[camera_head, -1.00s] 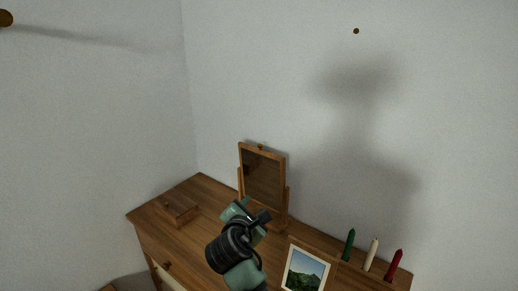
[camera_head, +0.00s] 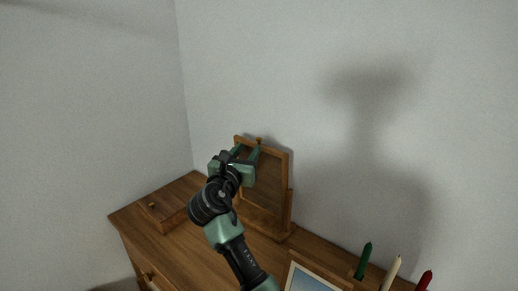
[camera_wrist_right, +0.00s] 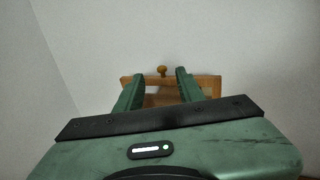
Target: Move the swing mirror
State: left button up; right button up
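The swing mirror (camera_head: 270,180) stands upright on the wooden dresser (camera_head: 205,255) near the back wall, in a wooden frame with a small knob on top. My right gripper (camera_head: 247,151) is raised in front of the mirror's upper part, its two fingers apart and pointing at the top of the frame. In the right wrist view the fingers (camera_wrist_right: 160,85) are spread, with the mirror's top edge and knob (camera_wrist_right: 162,71) showing between and beyond them. Whether a finger touches the frame I cannot tell. My left gripper is not in view.
A small wooden box (camera_head: 165,207) sits on the dresser's left side. A picture frame (camera_head: 312,280) stands at the front right. A green candle (camera_head: 363,261), a white candle (camera_head: 390,273) and a red candle (camera_head: 424,281) stand at the right. Walls close off the back and left.

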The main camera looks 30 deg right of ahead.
aim_at(258, 141)
jog(key=x, duration=0.3)
jog(key=f+x, duration=0.1)
jog(key=x, duration=0.5)
jog(key=shift+d+f+p, duration=0.1)
jog(key=shift+f+p, duration=0.3)
jog(key=shift+r, duration=0.1)
grip_shut()
dwell(0.9)
